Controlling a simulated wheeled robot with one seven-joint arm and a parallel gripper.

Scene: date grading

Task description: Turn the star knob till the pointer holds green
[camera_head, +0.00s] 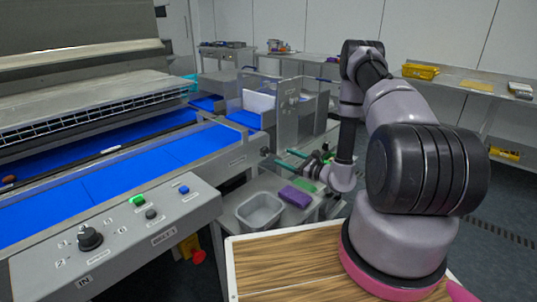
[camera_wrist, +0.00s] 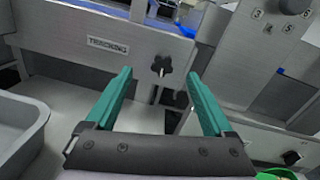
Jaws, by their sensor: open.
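The black star knob (camera_wrist: 162,65) sits on a grey metal side plate, right of the label plate (camera_wrist: 108,45), which seems to read TRACKING. In the head view the knob (camera_head: 265,151) is a small dark shape at the end of the blue belt conveyor (camera_head: 160,168). My gripper (camera_wrist: 160,74) has its two teal fingers spread wide, with the knob appearing between the tips and nothing held. In the head view my gripper (camera_head: 283,159) points left toward the knob, a short way off it. I cannot make out a pointer or a green zone in either view.
A grey tub (camera_head: 260,212) and a purple block (camera_head: 295,196) lie below my gripper; the tub's edge (camera_wrist: 22,125) shows at the wrist view's left. A control panel (camera_head: 120,250) stands at front left. A cabinet with a dial (camera_wrist: 292,5) is right of the knob.

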